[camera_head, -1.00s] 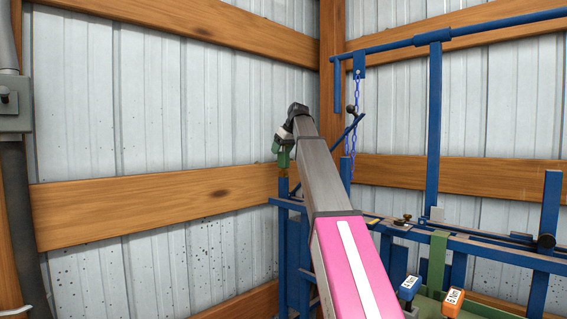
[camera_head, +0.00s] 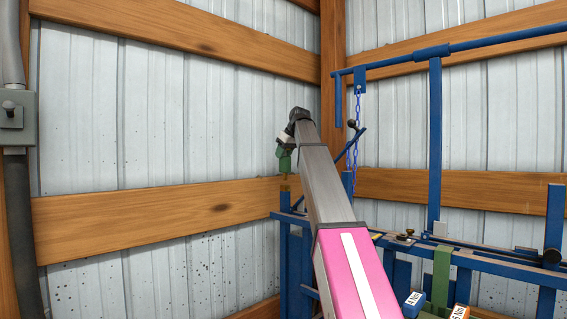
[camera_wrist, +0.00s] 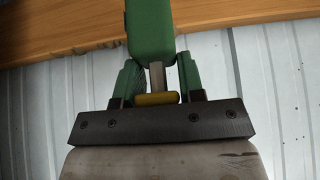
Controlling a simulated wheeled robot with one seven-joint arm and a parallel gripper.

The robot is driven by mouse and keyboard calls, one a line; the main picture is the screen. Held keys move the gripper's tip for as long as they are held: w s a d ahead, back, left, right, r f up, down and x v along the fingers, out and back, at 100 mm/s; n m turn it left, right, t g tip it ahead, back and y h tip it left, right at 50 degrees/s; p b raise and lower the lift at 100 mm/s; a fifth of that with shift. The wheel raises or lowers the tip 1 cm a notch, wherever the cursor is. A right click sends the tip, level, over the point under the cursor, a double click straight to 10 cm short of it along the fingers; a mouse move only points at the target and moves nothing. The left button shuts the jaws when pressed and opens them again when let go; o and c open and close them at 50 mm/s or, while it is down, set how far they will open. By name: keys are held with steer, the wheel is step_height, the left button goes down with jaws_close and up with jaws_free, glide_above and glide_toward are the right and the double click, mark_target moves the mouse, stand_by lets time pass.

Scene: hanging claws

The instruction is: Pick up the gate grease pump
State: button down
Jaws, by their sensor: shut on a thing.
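In the wrist view, my gripper (camera_wrist: 158,68) has its two green fingers on either side of a narrow grey stem. The stem belongs to what looks like the gate grease pump (camera_wrist: 150,28), a green body reaching beyond the fingers to the top edge. A yellow piece sits between the finger bases. In the head view, my gripper (camera_head: 284,150) is at the end of my raised arm, pointing down. A green shape, apparently the pump (camera_head: 285,161), hangs there above a blue post with a brass-coloured top (camera_head: 285,185). My wrist hides part of the hold.
A blue metal frame (camera_head: 435,150) with a hanging blue chain (camera_head: 356,130) stands right of my arm. A corrugated wall with wooden beams (camera_head: 150,220) is behind. A grey electrical box (camera_head: 15,118) is at the far left. Space left of the gripper is clear.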

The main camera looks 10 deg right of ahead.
steer(key=s+a+r, duration=0.5)
steer(key=a+r, duration=0.2)
steer(key=a, duration=0.3)
steer(key=shift+s+a, duration=0.15)
steer(key=shift+a, duration=0.05)
steer(key=c, duration=1.4)
jaws_free()
jaws_close()
steer(key=s+d+f+m+h, duration=0.2)
steer(key=s+f, duration=0.4)
steer(key=f, duration=0.7)
steer(key=s+d+f+m+h, duration=0.2)
steer(key=s+d+f+m, duration=0.3)
steer(key=f, duration=0.8)
steer(key=s+d+f+m+t+h, duration=0.1)
steer(key=s+d+f+m, duration=0.2)
steer(key=s+f, duration=0.4)
step_height(320, 180, down, 7)
steer(key=shift+s+d+f+m+h, duration=0.15)
steer(key=shift+d+m+h, duration=0.15)
steer(key=shift+d+h, duration=0.15)
